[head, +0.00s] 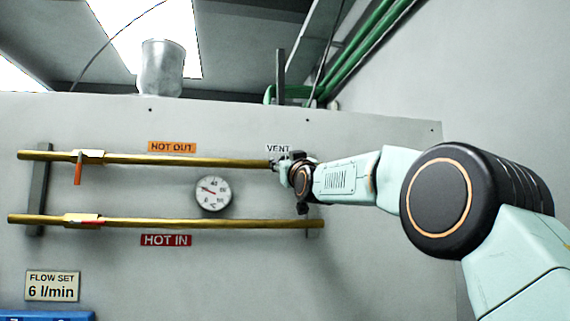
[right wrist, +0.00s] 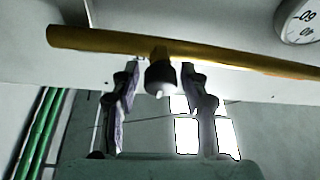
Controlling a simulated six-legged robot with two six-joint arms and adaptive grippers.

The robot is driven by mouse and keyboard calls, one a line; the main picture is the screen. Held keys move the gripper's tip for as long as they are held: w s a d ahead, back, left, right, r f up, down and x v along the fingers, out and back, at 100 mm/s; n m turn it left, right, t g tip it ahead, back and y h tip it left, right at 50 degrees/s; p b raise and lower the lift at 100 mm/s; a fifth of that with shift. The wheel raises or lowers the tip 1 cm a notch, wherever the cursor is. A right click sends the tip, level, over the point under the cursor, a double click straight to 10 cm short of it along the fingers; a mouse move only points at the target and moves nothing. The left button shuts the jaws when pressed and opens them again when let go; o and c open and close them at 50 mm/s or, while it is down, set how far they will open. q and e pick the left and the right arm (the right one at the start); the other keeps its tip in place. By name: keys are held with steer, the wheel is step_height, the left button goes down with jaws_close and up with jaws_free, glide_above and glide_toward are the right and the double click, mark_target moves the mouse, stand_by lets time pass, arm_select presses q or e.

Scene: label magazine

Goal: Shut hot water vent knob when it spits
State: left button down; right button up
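The upper brass pipe (head: 190,160) runs under the orange HOT OUT label and ends at the white VENT label (head: 278,148). My right gripper (head: 280,164) is at that end and mostly hides the vent in the head view. In the right wrist view, the black vent knob (right wrist: 160,75) sits on a short brass stub on the pipe, with a small white tip; I cannot tell whether that is water. My right gripper (right wrist: 160,88) is open, its fingers on either side of the knob, with small gaps visible. My left gripper is not in view.
A round dial gauge (head: 213,193) sits between the pipes. The lower brass pipe (head: 200,222) has a HOT IN label (head: 166,240). An orange-red lever (head: 78,170) hangs from the upper pipe at left. A FLOW SET sign (head: 52,286) is below left.

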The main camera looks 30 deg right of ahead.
steer(key=shift+o, duration=0.5)
steer(key=shift+f, duration=0.1)
steer(key=v, duration=1.2)
